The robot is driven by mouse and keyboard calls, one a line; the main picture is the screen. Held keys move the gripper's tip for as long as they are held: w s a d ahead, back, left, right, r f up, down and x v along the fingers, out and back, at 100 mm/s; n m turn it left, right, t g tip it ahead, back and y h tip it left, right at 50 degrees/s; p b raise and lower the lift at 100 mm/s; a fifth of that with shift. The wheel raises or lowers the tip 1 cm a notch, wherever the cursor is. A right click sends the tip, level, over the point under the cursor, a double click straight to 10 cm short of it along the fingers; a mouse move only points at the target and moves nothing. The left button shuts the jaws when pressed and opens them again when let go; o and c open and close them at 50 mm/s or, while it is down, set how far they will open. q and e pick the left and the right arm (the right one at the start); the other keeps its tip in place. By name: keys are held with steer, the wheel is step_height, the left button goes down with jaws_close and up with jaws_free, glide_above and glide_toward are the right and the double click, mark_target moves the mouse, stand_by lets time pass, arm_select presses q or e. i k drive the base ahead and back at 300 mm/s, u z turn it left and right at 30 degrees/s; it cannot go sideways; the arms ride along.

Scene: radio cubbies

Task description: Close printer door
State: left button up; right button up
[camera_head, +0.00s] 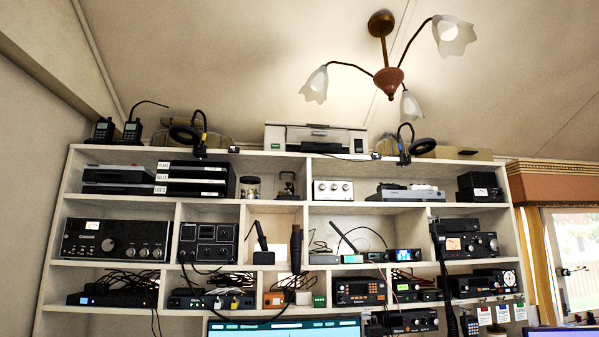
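A white and grey printer (315,138) stands on top of the shelf unit, below the ceiling lamp. Its front faces me, with a pale upper part and a dark low part at the bottom. It is small and seen from below, so I cannot tell how far its door is open. Neither of my grippers shows in this view.
The white shelf unit (290,205) holds several radios and cables. Black ring-headed devices on bent arms (187,136) (422,146) stand either side of the printer. A three-armed ceiling lamp (388,78) hangs above. Monitors (285,328) show at the bottom edge.

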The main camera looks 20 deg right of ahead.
mark_target(294, 136)
steer(key=i, duration=0.7)
steer(key=u, duration=0.6)
steer(key=i, duration=0.45)
steer(key=z, duration=0.85)
